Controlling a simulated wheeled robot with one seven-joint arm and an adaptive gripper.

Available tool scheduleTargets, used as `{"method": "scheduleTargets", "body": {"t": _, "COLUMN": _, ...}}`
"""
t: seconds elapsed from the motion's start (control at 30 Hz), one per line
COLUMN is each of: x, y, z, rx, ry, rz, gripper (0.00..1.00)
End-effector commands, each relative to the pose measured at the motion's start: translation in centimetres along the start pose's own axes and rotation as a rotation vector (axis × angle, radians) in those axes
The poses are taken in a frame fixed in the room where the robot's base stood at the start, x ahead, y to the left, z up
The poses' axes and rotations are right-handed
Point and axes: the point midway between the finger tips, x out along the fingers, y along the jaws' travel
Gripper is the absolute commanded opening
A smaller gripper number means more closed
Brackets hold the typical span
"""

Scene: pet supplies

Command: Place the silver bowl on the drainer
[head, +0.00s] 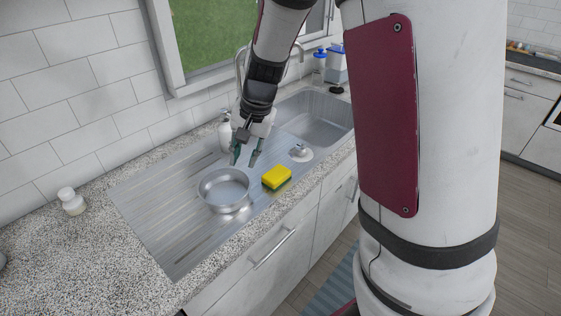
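The silver bowl (226,203) sits upright on the ribbed metal drainer (162,222), toward its right part. My gripper (245,162) points down just behind and to the right of the bowl. Its two fingers are spread with a gap between them and nothing held. It appears apart from the bowl; its exact height above the drainer is hard to tell.
A yellow and green sponge (276,177) lies right of the bowl. A small sink drain piece (300,152) and the sink basin (318,118) are further right. A white jar (71,201) stands on the speckled counter (70,255). The drainer's left part is clear.

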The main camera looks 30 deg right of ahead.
Motion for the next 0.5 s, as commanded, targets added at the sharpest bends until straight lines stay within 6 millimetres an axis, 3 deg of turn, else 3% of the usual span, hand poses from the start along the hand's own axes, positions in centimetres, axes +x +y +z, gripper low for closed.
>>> {"method": "scheduleTargets", "body": {"t": 0.03, "x": -2.4, "y": -0.2, "z": 1.1, "rx": -0.048, "ry": 0.012, "rz": -0.023, "gripper": 0.25}}
{"method": "scheduleTargets", "body": {"t": 0.2, "x": -8.3, "y": 0.3, "z": 5.2, "rx": -0.223, "ry": 0.047, "rz": -0.058, "gripper": 0.25}}
{"method": "scheduleTargets", "body": {"t": 0.5, "x": -16.0, "y": 4.0, "z": 12.3, "rx": -0.528, "ry": 0.166, "rz": -0.050, "gripper": 0.25}}
